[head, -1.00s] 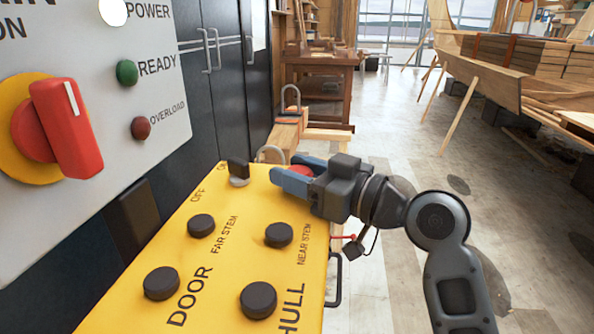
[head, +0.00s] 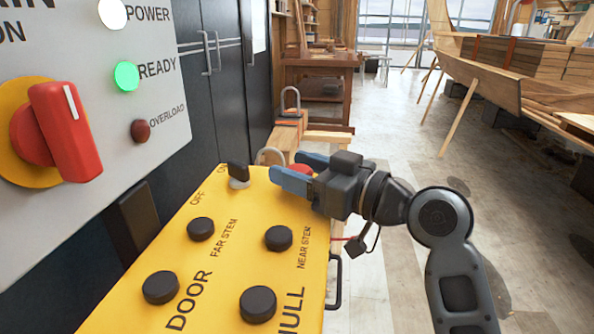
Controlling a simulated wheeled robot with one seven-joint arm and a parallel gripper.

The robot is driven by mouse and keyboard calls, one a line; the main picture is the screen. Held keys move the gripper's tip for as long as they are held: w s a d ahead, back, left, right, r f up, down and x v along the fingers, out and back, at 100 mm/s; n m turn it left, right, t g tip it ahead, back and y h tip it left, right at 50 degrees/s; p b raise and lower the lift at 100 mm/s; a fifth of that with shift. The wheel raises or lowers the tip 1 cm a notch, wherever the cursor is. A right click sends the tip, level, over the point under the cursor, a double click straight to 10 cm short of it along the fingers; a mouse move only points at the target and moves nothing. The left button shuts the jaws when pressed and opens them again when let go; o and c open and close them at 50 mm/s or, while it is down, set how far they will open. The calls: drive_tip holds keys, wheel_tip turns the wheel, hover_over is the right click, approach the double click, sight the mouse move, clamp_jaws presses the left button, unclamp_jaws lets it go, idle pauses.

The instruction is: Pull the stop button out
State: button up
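The red stop button (head: 299,168) is at the far right corner of the yellow control box (head: 216,262), partly hidden behind my gripper. My gripper (head: 300,170) has blue fingers spread apart at the button, one on the far side and one on the near side. I see no clear grip on the button. Whether the fingers touch it cannot be told.
A black key switch (head: 238,172) stands left of the gripper, and black knobs (head: 201,229) cover the box top. A grey panel (head: 100,110) with a red rotary switch (head: 65,130) and a lit green READY lamp (head: 126,77) is at left. Open floor lies right.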

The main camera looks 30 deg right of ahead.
drive_tip(key=shift+o, duration=0.3)
drive_tip(key=shift+s+a+r, duration=0.2)
drive_tip(key=shift+a+r, duration=0.05)
drive_tip(key=shift+r, duration=0.2)
drive_tip(key=shift+f, duration=0.15)
drive_tip(key=shift+s+d+f, duration=0.1)
drive_tip(key=shift+s+d, duration=0.2)
drive_tip(key=shift+s, duration=0.05)
drive_tip(key=b+v, duration=0.1)
drive_tip(key=v, duration=0.6)
